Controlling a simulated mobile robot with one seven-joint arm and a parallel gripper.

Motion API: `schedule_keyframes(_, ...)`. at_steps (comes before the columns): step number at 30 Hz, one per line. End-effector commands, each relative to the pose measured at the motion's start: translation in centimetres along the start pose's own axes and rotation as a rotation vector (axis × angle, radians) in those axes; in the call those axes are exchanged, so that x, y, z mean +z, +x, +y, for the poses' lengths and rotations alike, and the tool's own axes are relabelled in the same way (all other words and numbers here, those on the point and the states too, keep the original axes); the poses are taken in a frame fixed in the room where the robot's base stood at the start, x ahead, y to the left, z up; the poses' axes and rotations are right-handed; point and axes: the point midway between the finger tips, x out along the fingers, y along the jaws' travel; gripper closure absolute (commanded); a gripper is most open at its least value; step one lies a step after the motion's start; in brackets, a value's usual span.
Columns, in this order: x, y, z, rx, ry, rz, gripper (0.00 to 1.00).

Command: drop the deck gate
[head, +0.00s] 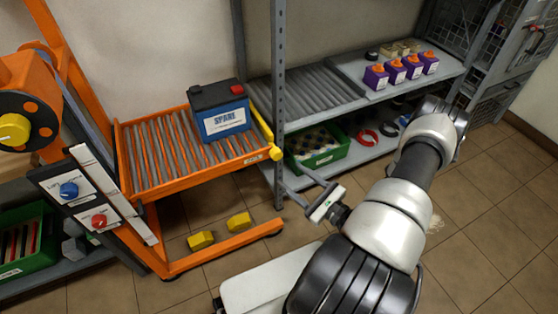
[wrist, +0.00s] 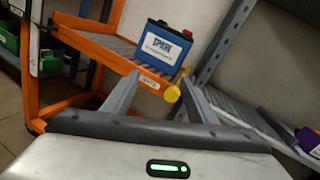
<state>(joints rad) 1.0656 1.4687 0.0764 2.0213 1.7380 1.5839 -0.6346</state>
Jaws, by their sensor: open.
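The deck gate is a yellow bar (head: 261,127) with a round yellow knob (head: 275,153) at its near end. It runs along the right end of the orange roller deck (head: 160,180), standing at about the height of the rollers or a little above. My gripper (head: 290,177) is open and empty, just to the near right of the knob. In the wrist view the knob (wrist: 172,94) shows between the two fingers, closer to the right finger. I cannot tell its exact distance. A blue and black battery (head: 219,111) marked SPARE stands on the rollers beside the gate.
A grey shelf post (head: 278,90) rises close beside the knob. The grey roller shelf (head: 310,92) lies beyond the gate, with purple batteries (head: 397,71) at its right. A green crate (head: 320,146) sits below. A control panel (head: 85,205) is at the left.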

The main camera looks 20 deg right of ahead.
Motion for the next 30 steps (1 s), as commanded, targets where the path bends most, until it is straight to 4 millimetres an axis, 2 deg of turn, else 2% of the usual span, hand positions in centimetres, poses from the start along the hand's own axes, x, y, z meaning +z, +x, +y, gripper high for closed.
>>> schedule_keyframes(1,-2.1,-1.0,0.3,-0.082,0.04,0.022,0.47)
schedule_keyframes(4,-4.8,-2.5,0.5,-0.205,0.084,0.061,0.47)
schedule_keyframes(8,-6.7,-3.6,0.8,-0.288,0.11,0.091,0.47)
schedule_keyframes(11,-7.2,-3.3,0.7,-0.307,0.115,0.097,0.47)
schedule_keyframes(17,-7.6,-0.4,-0.1,-0.304,0.114,0.096,0.47)
schedule_keyframes(30,-8.7,8.7,-2.8,-0.302,0.114,0.095,0.47)
